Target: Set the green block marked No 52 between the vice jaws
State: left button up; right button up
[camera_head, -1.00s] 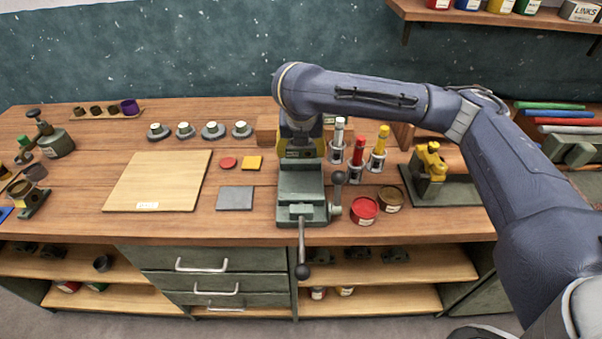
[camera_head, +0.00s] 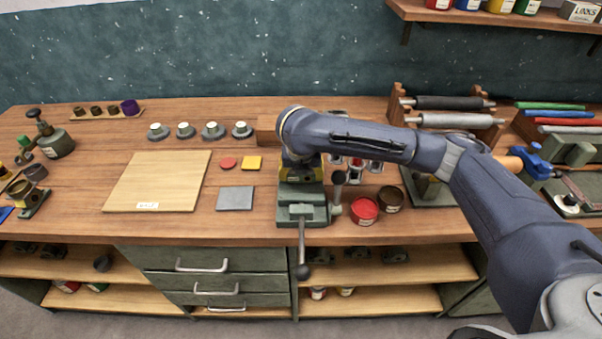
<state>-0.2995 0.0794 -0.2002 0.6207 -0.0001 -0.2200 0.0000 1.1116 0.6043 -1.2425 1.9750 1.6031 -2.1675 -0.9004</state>
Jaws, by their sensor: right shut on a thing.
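The grey-green vice (camera_head: 302,213) stands at the bench's front edge, its handle hanging down in front. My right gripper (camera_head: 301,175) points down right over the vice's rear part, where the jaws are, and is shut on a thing. I take it to be the green block marked No 52, but the gripper, my wrist and the vice hide it, and no marking can be read. I cannot tell whether it touches the jaws. My left gripper is not in view.
A grey plate (camera_head: 235,198) and a pale board (camera_head: 158,181) lie left of the vice. A red tin (camera_head: 364,210) and a brown tin (camera_head: 390,198) stand close on its right. Handled tools in metal holders stand behind the tins, partly hidden by my arm.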

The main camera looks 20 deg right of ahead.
jog(key=shift+f, duration=0.2)
dwell(0.3)
jog(key=o, duration=1.6)
jog(key=shift+f, duration=0.15)
jog(key=shift+r, duration=0.4)
jog(key=v, duration=1.1)
jog(key=shift+s+a+r, duration=0.1)
jog(key=shift+s+r, duration=0.1)
jog(key=shift+s, duration=0.05)
